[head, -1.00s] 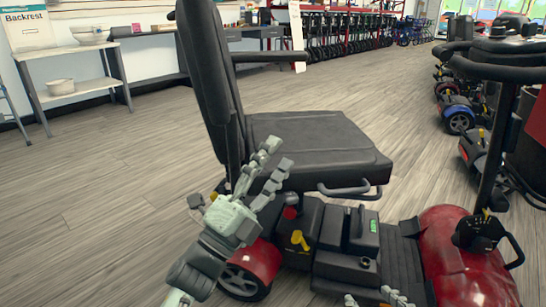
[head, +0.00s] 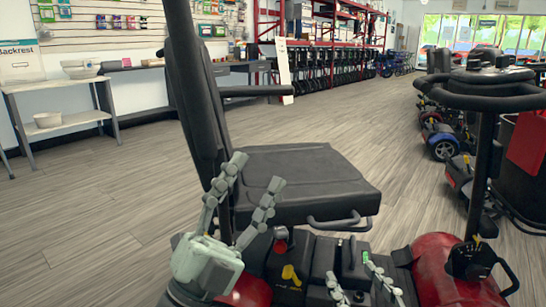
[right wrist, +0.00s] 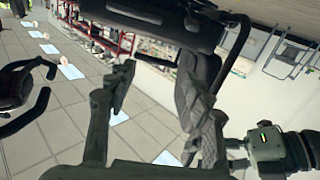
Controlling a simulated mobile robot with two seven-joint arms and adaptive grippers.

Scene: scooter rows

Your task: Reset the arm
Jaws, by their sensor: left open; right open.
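My left gripper (head: 257,170) stands in front of the black scooter seat (head: 300,180), close to the backrest (head: 193,90). Its two fingers are spread, pointing up, with nothing between them. My right gripper (head: 348,268) shows only by its fingers at the bottom edge of the head view, over the scooter's dark base; they are apart. In the right wrist view, the right gripper (right wrist: 152,78) has its fingers spread and empty. The seat's black armrest (head: 250,91) juts right from the backrest. Whether either gripper touches the scooter is unclear.
The scooter's red front (head: 445,270) and black handlebar (head: 490,95) stand at the right. More scooters (head: 440,135) are parked behind. A white shelf table (head: 65,115) stands against the left wall. The wooden floor (head: 90,220) at the left is clear.

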